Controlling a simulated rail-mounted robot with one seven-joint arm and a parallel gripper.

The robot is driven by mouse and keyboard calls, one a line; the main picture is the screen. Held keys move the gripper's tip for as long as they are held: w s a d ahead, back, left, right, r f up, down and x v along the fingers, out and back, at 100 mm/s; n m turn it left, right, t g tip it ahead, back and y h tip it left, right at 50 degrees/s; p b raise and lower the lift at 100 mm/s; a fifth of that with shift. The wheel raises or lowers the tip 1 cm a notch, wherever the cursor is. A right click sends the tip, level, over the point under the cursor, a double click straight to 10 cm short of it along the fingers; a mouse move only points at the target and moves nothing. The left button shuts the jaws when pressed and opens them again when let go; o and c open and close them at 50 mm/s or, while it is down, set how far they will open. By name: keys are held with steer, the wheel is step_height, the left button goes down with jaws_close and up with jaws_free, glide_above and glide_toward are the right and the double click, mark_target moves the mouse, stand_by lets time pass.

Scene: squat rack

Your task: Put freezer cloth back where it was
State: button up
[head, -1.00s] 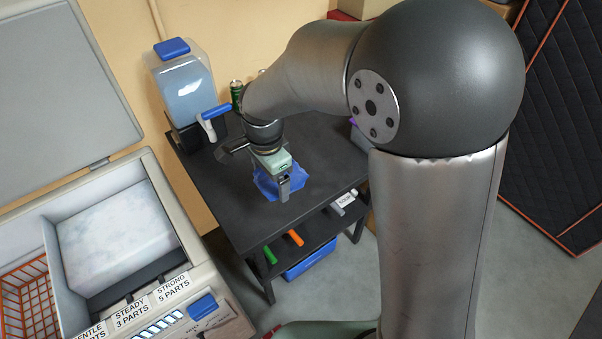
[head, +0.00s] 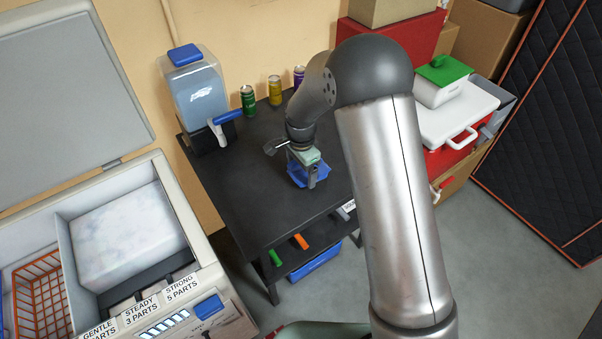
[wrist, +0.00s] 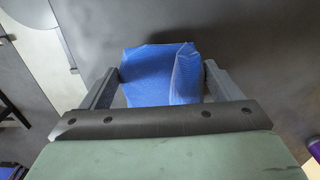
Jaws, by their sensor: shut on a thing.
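The freezer cloth is a blue cloth (head: 297,172) at the dark table (head: 240,190) in the head view. It also shows in the wrist view, bunched and folded (wrist: 160,76), between the two fingers. My gripper (head: 311,178) points down over the table and is shut on the cloth. In the wrist view my gripper (wrist: 162,85) has a finger against each side of it. I cannot tell whether the cloth still touches the tabletop. The open chest freezer (head: 190,232) stands at left, its lid raised. A frosty white block (head: 125,235) sits inside it.
An orange wire basket (head: 42,297) is in the freezer's left part. A dispenser (head: 195,95) and several cans, one green (head: 248,101), stand along the table's back. The table's front left is clear.

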mark_target(301, 173)
steer(key=shift+f, duration=1.35)
steer(key=shift+f, duration=0.2)
steer(key=o, duration=0.8)
steer(key=shift+r, duration=0.1)
